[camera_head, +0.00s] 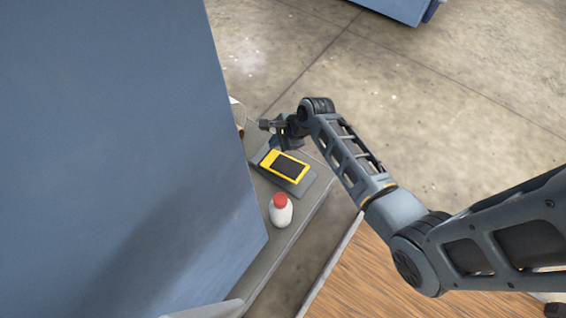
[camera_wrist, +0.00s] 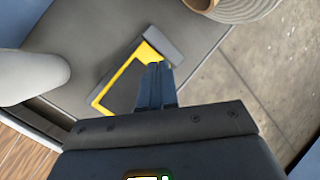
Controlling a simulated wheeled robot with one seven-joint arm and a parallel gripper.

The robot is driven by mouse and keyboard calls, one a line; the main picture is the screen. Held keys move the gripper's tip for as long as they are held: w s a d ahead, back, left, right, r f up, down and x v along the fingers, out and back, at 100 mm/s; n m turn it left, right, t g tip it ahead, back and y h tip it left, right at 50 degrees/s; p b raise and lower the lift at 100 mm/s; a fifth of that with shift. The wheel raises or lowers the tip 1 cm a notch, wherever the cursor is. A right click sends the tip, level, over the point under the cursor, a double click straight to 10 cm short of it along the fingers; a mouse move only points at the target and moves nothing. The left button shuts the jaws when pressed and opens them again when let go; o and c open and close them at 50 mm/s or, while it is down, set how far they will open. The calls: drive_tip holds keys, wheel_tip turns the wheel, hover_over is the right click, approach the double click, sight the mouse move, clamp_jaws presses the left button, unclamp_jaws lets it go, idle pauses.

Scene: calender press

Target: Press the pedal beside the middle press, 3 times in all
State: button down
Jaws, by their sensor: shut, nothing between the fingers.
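The pedal (camera_head: 289,167) is a dark plate with a yellow border on a grey base. It lies on a grey ledge beside a large blue press body (camera_head: 120,150); I cannot tell from these views whether this is the middle press. My gripper (camera_head: 283,146) is at the pedal's far end in the head view. In the wrist view my fingers (camera_wrist: 156,68) are shut and empty and hide part of the pedal, whose yellow border (camera_wrist: 122,76) shows beside them. I cannot tell whether the fingertips touch the pedal.
A white bottle with a red cap (camera_head: 281,211) stands on the ledge (camera_head: 262,243) near the pedal. A ribbed beige container (camera_wrist: 243,8) is past the pedal's other end. The blue press wall rises close on the left. Concrete floor (camera_head: 440,110) is open to the right.

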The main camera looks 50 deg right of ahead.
drive_tip(key=b, duration=0.7)
hover_over(283, 166)
drive_tip(key=w, duration=0.1)
wheel_tip(283, 166, down, 6)
drive_tip(key=shift+d+f, duration=0.15)
drive_tip(key=shift+s+f, duration=0.3)
drive_tip(key=shift+f, duration=0.55)
idle(0.7)
drive_tip(key=shift+s+f, duration=0.15)
drive_tip(key=shift+f, duration=0.25)
drive_tip(key=shift+s+f, duration=0.25)
drive_tip(key=shift+f, duration=0.4)
drive_tip(key=shift+s+f, duration=0.2)
drive_tip(key=shift+f, duration=0.4)
idle(1.2)
idle(0.4)
drive_tip(key=shift+w+r+p, duration=0.3)
drive_tip(key=shift+r+p, duration=0.55)
drive_tip(key=shift+p, duration=0.05)
drive_tip(key=shift+w+r+p, duration=0.25)
drive_tip(key=shift+r+p, duration=0.55)
drive_tip(key=shift+p, duration=0.05)
drive_tip(key=shift+r, duration=0.1)
drive_tip(key=r+p, duration=0.1)
drive_tip(key=w+r+p, duration=0.1)
drive_tip(key=r+p, duration=0.2)
drive_tip(key=p, duration=0.1)
drive_tip(key=shift+w+r, duration=0.25)
drive_tip(key=shift+r, duration=0.05)
